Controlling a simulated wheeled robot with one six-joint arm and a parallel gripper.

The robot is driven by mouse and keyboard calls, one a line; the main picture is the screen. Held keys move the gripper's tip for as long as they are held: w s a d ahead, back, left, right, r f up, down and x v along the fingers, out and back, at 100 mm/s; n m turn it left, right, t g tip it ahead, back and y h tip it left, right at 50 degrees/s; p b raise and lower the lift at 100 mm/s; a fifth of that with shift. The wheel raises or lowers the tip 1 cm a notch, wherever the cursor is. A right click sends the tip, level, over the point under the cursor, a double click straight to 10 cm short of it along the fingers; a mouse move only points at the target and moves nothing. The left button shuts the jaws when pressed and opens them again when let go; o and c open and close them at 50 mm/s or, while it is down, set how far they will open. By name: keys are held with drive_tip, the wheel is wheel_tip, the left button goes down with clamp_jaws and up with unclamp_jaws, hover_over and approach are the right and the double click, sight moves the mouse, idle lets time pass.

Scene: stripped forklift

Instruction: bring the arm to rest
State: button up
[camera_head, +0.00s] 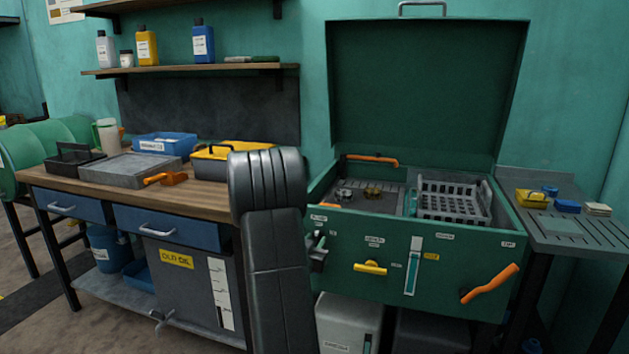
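A dark grey link of my own arm (275,260) stands upright in the lower middle of the head view. It hides the right part of the workbench and the gap beside the green parts washer. My gripper does not show in this view, so I cannot see whether it is open, shut or holding anything. No motion can be read from this single frame.
The green parts washer (345,262) stands right of my arm with its lid (425,90) raised; a grey basket (452,203) is inside. A side table (550,245) is at right.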

drive_tip(key=m+b, duration=0.1)
drive_tip(key=m, duration=0.4)
drive_tip(key=shift+b, duration=0.35)
drive_tip(key=shift+m+b, duration=0.3)
drive_tip(key=shift+m, duration=1.9)
drive_tip(key=shift+s, duration=0.1)
